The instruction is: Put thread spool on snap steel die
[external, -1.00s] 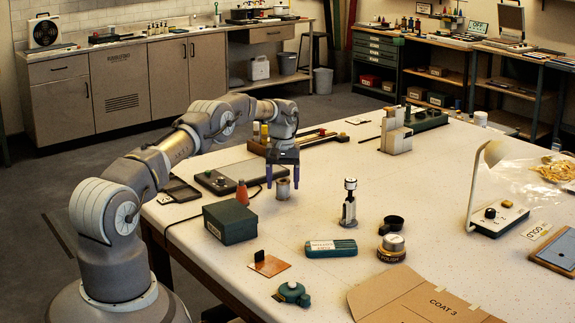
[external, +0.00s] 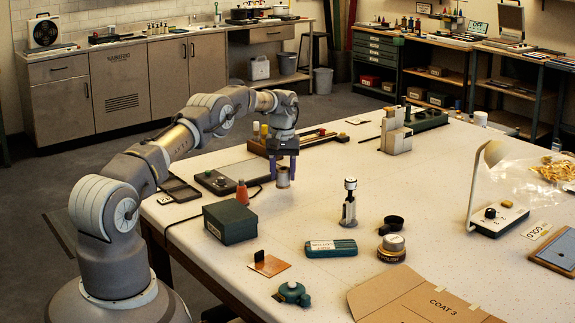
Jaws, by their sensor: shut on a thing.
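The thread spool (external: 283,178) is a small grey-tan cylinder. My gripper (external: 283,172) is shut on it from above, with one purple-blue finger on each side, and holds it a little above the table.
The table between spool and die is clear.

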